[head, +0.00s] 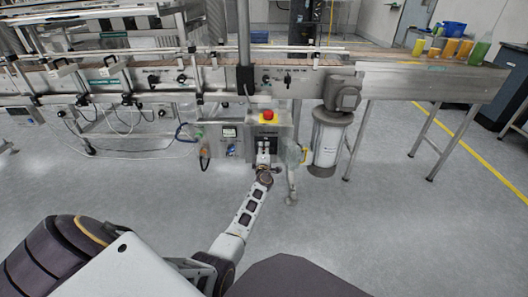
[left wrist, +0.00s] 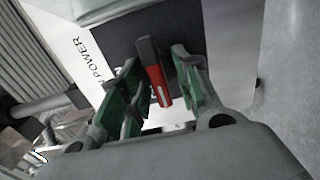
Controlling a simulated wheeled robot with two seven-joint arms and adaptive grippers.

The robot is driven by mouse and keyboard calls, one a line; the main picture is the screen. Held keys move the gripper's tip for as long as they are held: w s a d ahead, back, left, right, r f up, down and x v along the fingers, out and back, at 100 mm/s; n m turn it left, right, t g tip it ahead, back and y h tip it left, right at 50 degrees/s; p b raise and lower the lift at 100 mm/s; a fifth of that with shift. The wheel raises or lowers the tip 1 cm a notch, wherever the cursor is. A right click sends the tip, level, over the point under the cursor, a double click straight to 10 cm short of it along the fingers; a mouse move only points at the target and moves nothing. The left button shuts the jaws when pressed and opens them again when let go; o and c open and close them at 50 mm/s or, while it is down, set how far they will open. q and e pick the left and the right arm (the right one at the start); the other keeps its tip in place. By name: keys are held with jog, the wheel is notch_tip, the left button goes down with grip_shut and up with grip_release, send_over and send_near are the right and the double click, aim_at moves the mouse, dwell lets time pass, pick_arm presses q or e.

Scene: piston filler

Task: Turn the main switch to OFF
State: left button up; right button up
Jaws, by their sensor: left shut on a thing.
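The main switch (left wrist: 154,72) has a narrow dark handle with a red part, on a dark square plate (left wrist: 115,42) beside the printed word POWER. In the left wrist view it stands between the green-padded fingers of my left gripper (left wrist: 155,66), which is shut on it. The handle looks tilted in that view; I cannot read its position marks. In the head view my left gripper (head: 263,158) reaches the front of the control box, just below the red button, and hides the switch. My right gripper is in neither view.
A grey cylinder (head: 326,140) stands to the right, and hoses (head: 204,152) hang to the left. The conveyor (head: 420,80) runs above. The floor in front is clear.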

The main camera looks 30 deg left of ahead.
pick_arm(q)
jog(key=shift+a, duration=0.1)
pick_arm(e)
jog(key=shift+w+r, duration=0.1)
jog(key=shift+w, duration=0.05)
pick_arm(q)
jog(key=o, duration=0.9)
jog(key=shift+c, duration=0.2)
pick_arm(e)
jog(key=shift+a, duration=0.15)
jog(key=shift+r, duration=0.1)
